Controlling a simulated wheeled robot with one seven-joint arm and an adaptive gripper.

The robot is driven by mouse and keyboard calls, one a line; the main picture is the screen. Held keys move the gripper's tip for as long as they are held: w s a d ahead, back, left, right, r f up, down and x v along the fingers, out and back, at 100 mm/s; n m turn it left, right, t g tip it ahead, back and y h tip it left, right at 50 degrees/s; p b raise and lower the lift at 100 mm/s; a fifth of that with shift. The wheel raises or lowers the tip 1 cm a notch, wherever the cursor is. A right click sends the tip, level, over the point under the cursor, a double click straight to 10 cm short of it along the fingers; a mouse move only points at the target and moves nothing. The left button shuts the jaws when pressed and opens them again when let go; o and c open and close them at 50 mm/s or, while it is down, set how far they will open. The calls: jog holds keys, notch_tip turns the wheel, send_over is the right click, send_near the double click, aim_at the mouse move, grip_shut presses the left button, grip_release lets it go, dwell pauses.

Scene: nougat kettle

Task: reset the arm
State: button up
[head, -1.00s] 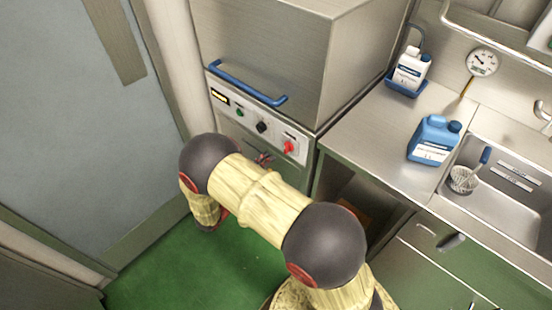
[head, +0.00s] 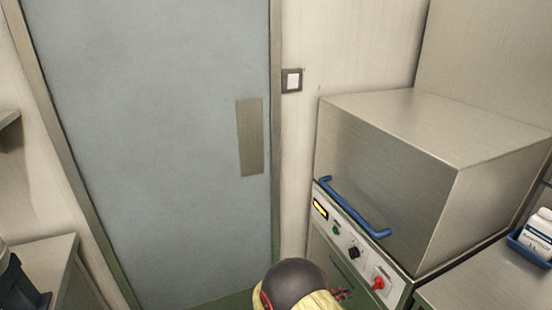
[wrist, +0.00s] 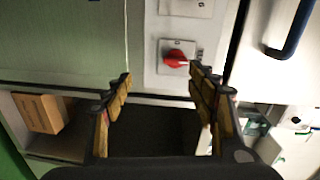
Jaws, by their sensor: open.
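My gripper (wrist: 160,85) shows in the wrist view with its two yellow-and-black fingers spread wide apart and nothing between them. Beyond the fingertips is the machine's control panel (wrist: 157,65) with a red rotary switch (wrist: 177,59). In the head view my arm shows only at the bottom edge, as a dark joint and a pale yellow link. The gripper itself is hidden in the head view.
A steel hooded machine (head: 390,165) with a blue bar handle (head: 350,208) stands at right. A grey door (head: 150,140) fills the left. A counter with a white bottle (head: 540,230) is far right. A cardboard box (wrist: 40,113) sits in an open shelf.

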jog(key=w+a+f+n+t+y, duration=0.1)
jog(key=w+a+f+n+y, duration=0.1)
jog(key=a+f+n+y, duration=0.4)
jog(key=w+a+f+n+t+y, duration=0.1)
jog(key=w+a+f+n+y, duration=0.2)
jog(key=a+f+n+y, duration=0.3)
jog(key=s+a+r+n+g+y, duration=0.2)
jog(key=s+a+r+n+y, duration=0.1)
jog(key=a+r+n, duration=0.25)
jog(key=s+a+r+n+g+y, duration=0.1)
jog(key=s+a+r+n+y, duration=0.25)
jog(key=a, duration=0.35)
jog(key=s+d+r+n+g+p, duration=0.1)
jog(key=s+d+r+n+g, duration=0.15)
jog(key=s+r+n, duration=0.55)
jog(key=s+d+r+n+g+p, duration=0.15)
jog(key=s+d+r, duration=0.25)
jog(key=s+r, duration=0.5)
jog(key=s+d+r+t+h, duration=0.1)
jog(key=s+d+r+t, duration=0.1)
jog(key=d+r, duration=0.4)
jog(key=s+d+r+t+h+p, duration=0.1)
jog(key=d+r, duration=0.6)
jog(key=r, duration=0.7)
jog(key=s+t, duration=0.1)
jog(key=s, duration=0.1)
jog(key=shift+s+r+t+h, duration=0.2)
jog(key=shift+s+t+h, duration=0.1)
jog(key=shift+h, duration=0.05)
